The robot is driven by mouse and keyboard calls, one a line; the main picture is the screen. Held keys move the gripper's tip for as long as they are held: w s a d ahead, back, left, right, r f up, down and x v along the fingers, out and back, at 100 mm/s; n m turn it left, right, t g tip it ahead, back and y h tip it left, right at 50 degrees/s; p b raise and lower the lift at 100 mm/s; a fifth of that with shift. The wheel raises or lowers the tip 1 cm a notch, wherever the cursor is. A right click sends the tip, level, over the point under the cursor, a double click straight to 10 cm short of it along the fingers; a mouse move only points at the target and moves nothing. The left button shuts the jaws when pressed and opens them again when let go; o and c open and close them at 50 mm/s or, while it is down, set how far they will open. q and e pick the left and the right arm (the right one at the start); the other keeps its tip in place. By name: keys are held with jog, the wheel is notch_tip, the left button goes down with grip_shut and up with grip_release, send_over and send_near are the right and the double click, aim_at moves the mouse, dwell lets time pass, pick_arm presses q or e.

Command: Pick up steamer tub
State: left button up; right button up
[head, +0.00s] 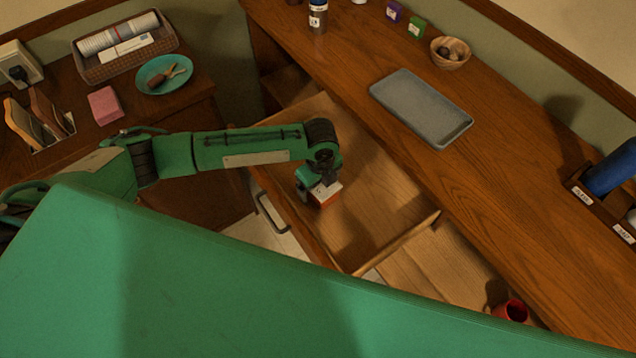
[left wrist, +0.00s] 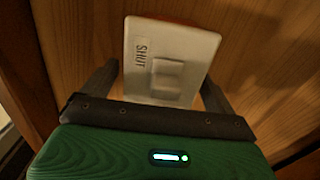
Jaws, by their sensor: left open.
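A small box-like tub (head: 327,197) with a pale lid and orange-red side sits in the open wooden drawer, near its front left; I take it to be the steamer tub. In the left wrist view its white lid (left wrist: 170,55) carries a "SHUT" label and a raised square grip. My left gripper (head: 318,190) points down over it. In the wrist view the gripper (left wrist: 160,85) is open, with dark fingers on either side of the lid. I cannot tell whether they touch it. My right gripper is not in view.
The drawer has a wooden divider (head: 398,242); a red mug (head: 510,311) stands at the lower right. A grey tray (head: 420,107) and a wooden bowl (head: 450,53) are on the counter. A teal plate (head: 164,74) and pink sponge (head: 104,105) are at left.

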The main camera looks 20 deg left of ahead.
pick_arm(q)
jog(key=c, duration=1.2)
